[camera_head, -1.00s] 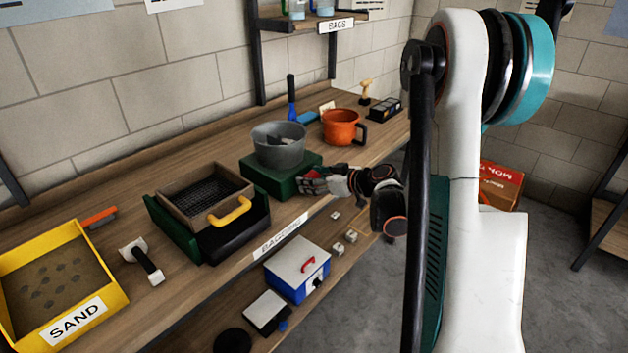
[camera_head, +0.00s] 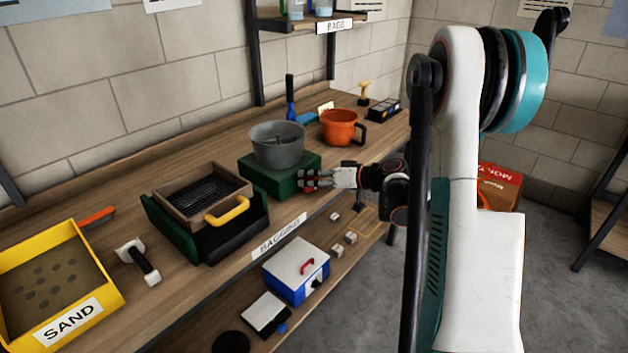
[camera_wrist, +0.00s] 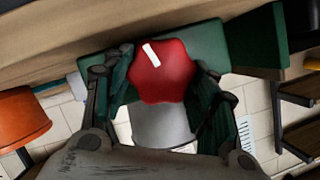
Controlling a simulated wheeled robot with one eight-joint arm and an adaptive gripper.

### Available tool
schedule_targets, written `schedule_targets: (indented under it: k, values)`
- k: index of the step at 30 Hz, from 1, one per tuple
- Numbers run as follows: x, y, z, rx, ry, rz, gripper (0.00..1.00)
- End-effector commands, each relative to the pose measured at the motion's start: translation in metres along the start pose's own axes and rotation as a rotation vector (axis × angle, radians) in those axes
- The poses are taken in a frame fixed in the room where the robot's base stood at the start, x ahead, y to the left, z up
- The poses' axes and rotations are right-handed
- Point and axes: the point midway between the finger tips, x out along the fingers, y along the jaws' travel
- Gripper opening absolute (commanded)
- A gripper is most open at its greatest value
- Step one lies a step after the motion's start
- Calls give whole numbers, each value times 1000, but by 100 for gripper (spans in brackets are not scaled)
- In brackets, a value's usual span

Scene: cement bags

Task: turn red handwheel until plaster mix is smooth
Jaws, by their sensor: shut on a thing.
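The red handwheel (camera_wrist: 163,73) fills the middle of the wrist view and has a white mark on its face. It is on the front of the green mixer base (camera_head: 262,182), which stands on the bench. A grey mixing bowl (camera_head: 277,147) sits on top of that base; its contents are too small to judge, though a paddle shows inside. My gripper (camera_wrist: 160,88) is shut on the handwheel, with one finger on each side of its rim. In the head view my gripper (camera_head: 308,179) hides most of the wheel.
An orange pot (camera_head: 342,128) stands right of the bowl. A sieve box (camera_head: 205,190) with a yellow handle and a yellow sand tray (camera_head: 112,262) are to the left. A blue-white box (camera_head: 297,278) is on the lower shelf.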

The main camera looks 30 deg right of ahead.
Motion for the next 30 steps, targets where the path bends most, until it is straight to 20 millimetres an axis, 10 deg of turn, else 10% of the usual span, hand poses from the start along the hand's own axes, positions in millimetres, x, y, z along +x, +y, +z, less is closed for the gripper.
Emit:
schedule_targets:
  k: [13, 14, 16, 30]
  values:
    - [0, 0, 0, 10, 0, -4, 29]
    - [0, 0, 0, 10, 0, -4, 60]
    - [0, 0, 0, 10, 0, -4, 73]
    - [-10, 1, 0, 10, 1, -2, 73]
